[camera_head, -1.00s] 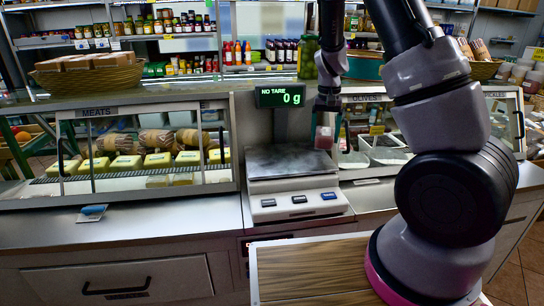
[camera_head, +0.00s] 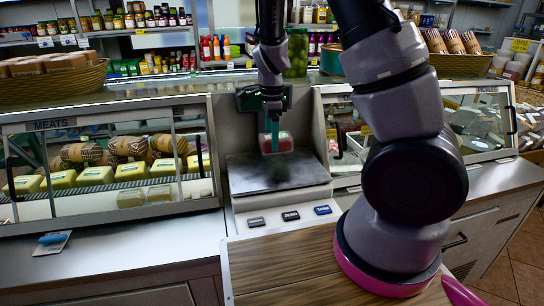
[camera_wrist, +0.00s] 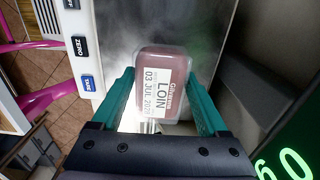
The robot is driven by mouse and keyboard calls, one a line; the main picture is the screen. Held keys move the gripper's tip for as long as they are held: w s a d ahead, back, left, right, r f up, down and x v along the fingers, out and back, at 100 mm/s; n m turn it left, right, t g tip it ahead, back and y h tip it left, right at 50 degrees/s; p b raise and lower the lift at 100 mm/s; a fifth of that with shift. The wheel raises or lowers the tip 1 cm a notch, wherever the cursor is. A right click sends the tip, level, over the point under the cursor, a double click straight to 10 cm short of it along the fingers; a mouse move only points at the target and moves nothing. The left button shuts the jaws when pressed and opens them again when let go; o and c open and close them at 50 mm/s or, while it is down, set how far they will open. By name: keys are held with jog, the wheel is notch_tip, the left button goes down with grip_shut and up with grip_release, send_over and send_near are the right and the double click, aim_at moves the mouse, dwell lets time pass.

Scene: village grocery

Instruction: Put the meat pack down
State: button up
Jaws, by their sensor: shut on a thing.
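The meat pack (camera_head: 278,142) is a small clear pack with pink meat. Its white label, reading LOIN, shows in the wrist view (camera_wrist: 163,85). My gripper (camera_head: 272,136) points down and is shut on the pack, with a teal finger on each side in the wrist view (camera_wrist: 162,100). The pack hangs above the dark plate of the counter scale (camera_head: 245,178), with a dark shadow on the plate below it. The scale's display (camera_head: 250,100) is mostly hidden behind my gripper in the head view; part of its green digits shows in the wrist view (camera_wrist: 285,168).
The glass MEATS case (camera_head: 110,165) stands left of the scale and another glass case (camera_head: 465,125) right of it. A wooden board (camera_head: 290,265) lies in front. A jar of green pickles (camera_head: 297,52) stands behind. The scale plate looks empty.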

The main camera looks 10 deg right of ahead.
jog(key=shift+f, duration=2.75)
jog(key=shift+f, duration=0.15)
jog(key=o, duration=1.5)
